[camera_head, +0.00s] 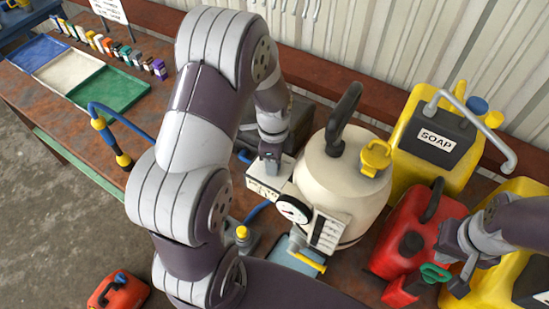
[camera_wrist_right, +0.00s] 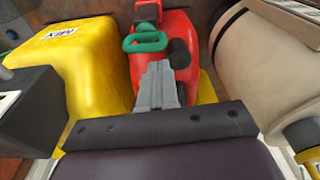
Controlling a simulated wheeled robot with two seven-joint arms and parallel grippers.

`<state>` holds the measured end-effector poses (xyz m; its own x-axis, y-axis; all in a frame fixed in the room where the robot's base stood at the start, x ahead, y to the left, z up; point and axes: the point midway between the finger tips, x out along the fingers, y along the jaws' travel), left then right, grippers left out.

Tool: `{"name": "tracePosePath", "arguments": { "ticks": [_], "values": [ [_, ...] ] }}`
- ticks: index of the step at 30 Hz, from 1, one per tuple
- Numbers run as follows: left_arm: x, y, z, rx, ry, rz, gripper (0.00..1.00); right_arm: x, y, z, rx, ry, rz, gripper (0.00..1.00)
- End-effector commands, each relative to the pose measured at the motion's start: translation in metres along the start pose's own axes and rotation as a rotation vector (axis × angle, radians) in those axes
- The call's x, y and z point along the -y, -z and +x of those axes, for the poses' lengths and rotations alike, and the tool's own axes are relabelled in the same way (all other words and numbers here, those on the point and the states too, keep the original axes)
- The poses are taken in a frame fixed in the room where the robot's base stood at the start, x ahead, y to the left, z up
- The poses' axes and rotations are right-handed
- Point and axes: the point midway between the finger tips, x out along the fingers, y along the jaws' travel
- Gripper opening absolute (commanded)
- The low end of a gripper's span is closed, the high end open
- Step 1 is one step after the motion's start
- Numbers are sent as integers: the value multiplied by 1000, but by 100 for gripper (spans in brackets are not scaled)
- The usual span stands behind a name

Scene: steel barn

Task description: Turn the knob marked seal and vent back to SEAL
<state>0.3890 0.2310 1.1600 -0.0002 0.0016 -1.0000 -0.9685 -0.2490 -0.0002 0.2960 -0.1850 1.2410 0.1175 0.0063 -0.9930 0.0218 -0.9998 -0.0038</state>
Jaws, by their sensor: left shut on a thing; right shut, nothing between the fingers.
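My left gripper (camera_head: 270,158) points down at the top of a small white box (camera_head: 262,185) with dark markings, left of a cream tank (camera_head: 345,200). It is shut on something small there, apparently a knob. The fingers hide the knob, so I cannot read its setting, and the lettering on the box is too small to read. My right gripper (camera_head: 459,285) is shut and empty beside a red jerrycan (camera_head: 405,235). In the right wrist view its closed fingers (camera_wrist_right: 158,85) point at the red jerrycan (camera_wrist_right: 178,35) and its green handle.
The cream tank has a black handle, a yellow tap-like fitting (camera_head: 375,158) and a dial gauge (camera_head: 293,209). A yellow SOAP container (camera_head: 440,130) stands behind. A blue hose and yellow-handled tool (camera_head: 110,135) lie left. Coloured trays (camera_head: 110,88) sit at the far left.

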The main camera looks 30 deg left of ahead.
Motion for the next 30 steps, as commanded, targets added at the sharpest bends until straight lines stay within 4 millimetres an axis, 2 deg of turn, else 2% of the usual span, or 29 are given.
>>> {"name": "tracePosePath", "arguments": {
  "ticks": [15,30],
  "values": [
    [0,0,0,0,2,-382,11,0,0,1,0,0,0,0],
    [0,0,0,0,0,-494,11,0,0,1,0,0,0,0]
  ]
}}
